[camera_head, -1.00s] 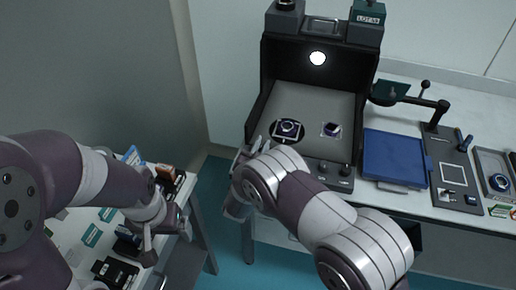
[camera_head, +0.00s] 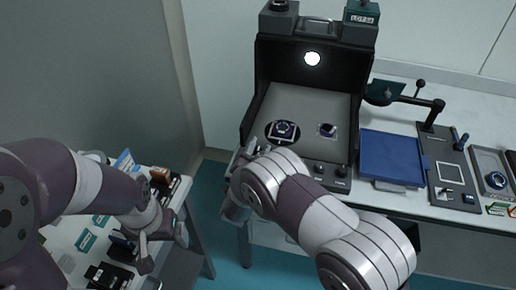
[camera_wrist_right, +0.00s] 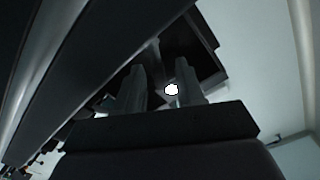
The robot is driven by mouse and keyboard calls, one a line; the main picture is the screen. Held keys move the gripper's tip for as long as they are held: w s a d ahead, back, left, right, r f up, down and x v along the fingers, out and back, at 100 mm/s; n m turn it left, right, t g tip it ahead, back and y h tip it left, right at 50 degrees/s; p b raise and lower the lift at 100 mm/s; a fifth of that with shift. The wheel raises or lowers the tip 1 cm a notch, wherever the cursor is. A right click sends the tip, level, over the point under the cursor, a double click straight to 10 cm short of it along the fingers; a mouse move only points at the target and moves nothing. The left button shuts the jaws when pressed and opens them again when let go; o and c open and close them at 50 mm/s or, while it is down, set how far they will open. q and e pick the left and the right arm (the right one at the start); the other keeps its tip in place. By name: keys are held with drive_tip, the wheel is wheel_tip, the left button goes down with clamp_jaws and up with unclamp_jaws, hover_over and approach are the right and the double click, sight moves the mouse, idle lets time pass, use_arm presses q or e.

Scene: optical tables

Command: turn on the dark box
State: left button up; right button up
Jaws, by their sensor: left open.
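The dark box (camera_head: 262,62) is a black open-fronted case on the back table. A bright white round spot (camera_head: 312,59) shows on its back wall, and two dark knobs (camera_head: 330,171) sit on its front right ledge. Two small dark-blue items lie on its grey floor, one on a black disc. My right gripper (camera_head: 247,152) is at the box's front left edge, partly hidden by its wrist; I cannot tell if it touches. In the right wrist view its two fingers (camera_wrist_right: 160,88) stand apart with nothing between them. My left gripper (camera_head: 164,243) is open over the left table, away from the box.
A blue tray (camera_head: 392,158) lies right of the box, beside a dark stand (camera_head: 437,140) with an arm. A grey tray (camera_head: 490,170) is further right. Several small items crowd the left table (camera_head: 62,232). A floor gap separates the tables.

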drive_tip(key=v, duration=1.2)
drive_tip(key=shift+s+b, duration=0.3)
drive_tip(key=shift+s, duration=0.05)
drive_tip(key=shift+a+r, duration=0.1)
